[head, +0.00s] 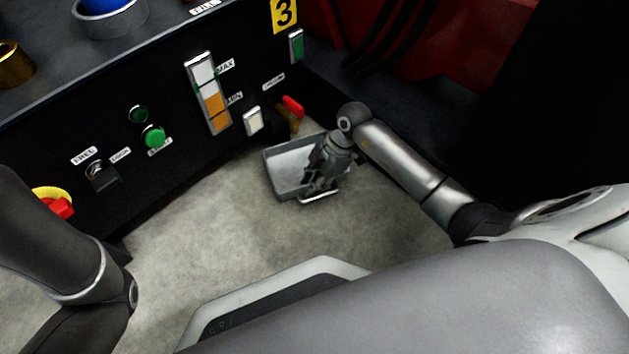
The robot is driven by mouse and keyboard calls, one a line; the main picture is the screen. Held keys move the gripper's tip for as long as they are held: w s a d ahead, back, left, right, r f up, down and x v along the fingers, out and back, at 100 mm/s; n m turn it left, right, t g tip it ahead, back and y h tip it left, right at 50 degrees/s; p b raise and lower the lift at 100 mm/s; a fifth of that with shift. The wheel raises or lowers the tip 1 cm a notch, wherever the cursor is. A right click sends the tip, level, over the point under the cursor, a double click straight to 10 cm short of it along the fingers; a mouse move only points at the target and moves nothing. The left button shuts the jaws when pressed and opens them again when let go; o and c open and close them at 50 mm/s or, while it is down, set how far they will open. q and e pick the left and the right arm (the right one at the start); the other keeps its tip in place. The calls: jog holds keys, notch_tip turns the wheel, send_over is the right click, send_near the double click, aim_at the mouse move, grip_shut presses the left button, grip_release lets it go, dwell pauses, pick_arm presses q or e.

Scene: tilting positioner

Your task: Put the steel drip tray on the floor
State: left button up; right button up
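The steel drip tray (286,178) is a shallow, open, rectangular metal tray below the red-handled valve, by the foot of the black panel. A pale bar-like handle (320,198) shows at its near right side. My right gripper (313,190) points down over the tray's right part, at the handle, and hides that part. Its fingers are small and dark here, so I cannot tell whether they close on the handle. I cannot tell whether the tray rests on the floor or is just above it. My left arm shows at the left edge; its gripper is out of view.
The black panel carries a red-handled valve (291,107), a level gauge (208,92), a green button (154,136) and a red emergency stop (55,204). Bare grey concrete floor (210,220) lies in front of it. Red machinery (450,50) stands behind at right.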

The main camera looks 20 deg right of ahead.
jog(key=p+v, duration=0.8)
jog(key=v, duration=0.4)
jog(key=shift+p, duration=0.3)
jog(key=shift+a+r, duration=0.1)
